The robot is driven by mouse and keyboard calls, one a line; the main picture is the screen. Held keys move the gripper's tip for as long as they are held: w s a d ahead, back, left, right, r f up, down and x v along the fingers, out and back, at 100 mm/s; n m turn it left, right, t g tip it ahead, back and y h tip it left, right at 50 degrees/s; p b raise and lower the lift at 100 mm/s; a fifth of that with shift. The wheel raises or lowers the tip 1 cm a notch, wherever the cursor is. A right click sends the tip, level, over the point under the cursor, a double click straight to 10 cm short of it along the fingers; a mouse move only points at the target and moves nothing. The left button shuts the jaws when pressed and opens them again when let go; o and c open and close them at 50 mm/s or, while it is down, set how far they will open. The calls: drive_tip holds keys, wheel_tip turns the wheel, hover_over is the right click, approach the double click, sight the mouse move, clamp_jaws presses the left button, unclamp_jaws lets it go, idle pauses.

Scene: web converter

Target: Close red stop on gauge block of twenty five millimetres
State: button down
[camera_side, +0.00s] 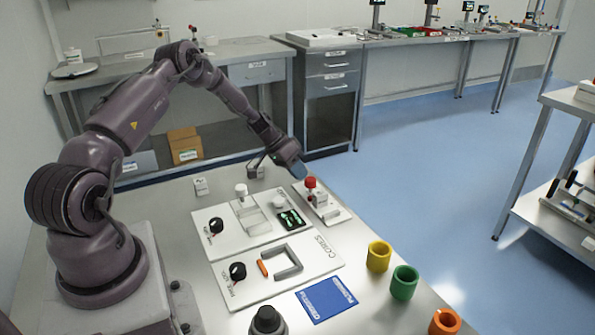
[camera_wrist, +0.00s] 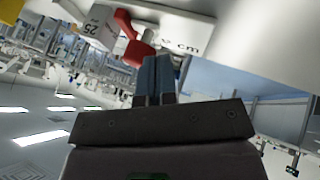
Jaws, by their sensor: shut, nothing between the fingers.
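The red stop (camera_side: 310,182) stands on a small white fixture plate (camera_side: 331,214) at the back right of the table. In the wrist view the red stop (camera_wrist: 138,50) is just beyond my fingertips, with its narrow arm beside the white gauge block (camera_wrist: 98,28) marked 25. I cannot tell whether stop and block touch. My gripper (camera_side: 300,174) is shut and empty, pointing down just left of the red stop. Its blue-grey fingers (camera_wrist: 156,62) are together in the wrist view, close to the stop; contact is unclear.
A white tray (camera_side: 204,222) with small parts lies left of the fixture. Yellow (camera_side: 379,256), green (camera_side: 404,282) and orange (camera_side: 445,322) cups stand front right. A blue card (camera_side: 327,300) lies nearby.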

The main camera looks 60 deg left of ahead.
sight(312, 188)
drive_tip(key=d, duration=0.4)
drive_tip(key=shift+d, duration=0.35)
drive_tip(key=shift+a, duration=0.1)
